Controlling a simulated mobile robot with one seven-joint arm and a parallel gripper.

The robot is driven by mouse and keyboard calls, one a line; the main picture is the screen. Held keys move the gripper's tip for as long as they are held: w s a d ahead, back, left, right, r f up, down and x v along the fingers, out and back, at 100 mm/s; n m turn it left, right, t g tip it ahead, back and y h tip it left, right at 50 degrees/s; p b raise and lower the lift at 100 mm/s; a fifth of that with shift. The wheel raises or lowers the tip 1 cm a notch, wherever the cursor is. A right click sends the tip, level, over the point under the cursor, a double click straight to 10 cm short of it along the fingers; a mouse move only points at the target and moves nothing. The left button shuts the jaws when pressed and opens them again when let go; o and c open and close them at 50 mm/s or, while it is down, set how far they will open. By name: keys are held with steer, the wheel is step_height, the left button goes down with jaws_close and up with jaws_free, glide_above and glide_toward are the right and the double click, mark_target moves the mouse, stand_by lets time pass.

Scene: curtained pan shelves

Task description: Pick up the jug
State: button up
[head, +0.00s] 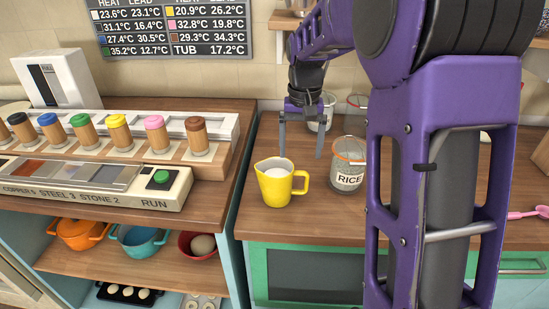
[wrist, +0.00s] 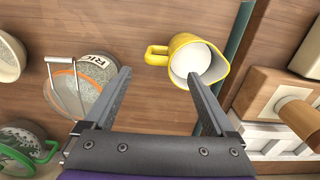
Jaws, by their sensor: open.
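The yellow jug (head: 276,187) stands upright on the wooden counter, near its front left corner, with white contents inside. Its handle points right in the head view. My gripper (head: 301,150) is open and empty, above and a little behind the jug. In the wrist view the jug (wrist: 190,60) lies beyond the right fingertip, with its handle toward the middle. The gripper (wrist: 161,75) has bare counter between its fingers. I see no contact between the fingers and the jug.
A glass RICE jar (head: 347,170) with a wire clasp stands just right of the jug. More jars (head: 322,110) stand behind. At left is a unit with several coloured pegs (head: 118,132) and a RUN button (head: 159,179). Counter (head: 300,228) in front of the jug is clear.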

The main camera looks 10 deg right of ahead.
mark_target(299, 171)
step_height(299, 171, down, 7)
steer(key=shift+f, duration=0.1)
steer(key=shift+d+f+b, duration=0.15)
steer(key=shift+f+b, duration=0.05)
steer(key=shift+f, duration=1.15)
steer(key=shift+d+f+b, duration=0.15)
steer(key=shift+f+b, duration=0.05)
steer(key=shift+f, duration=1.1)
steer(key=shift+c, duration=0.2)
jaws_close()
steer(key=shift+r, duration=0.1)
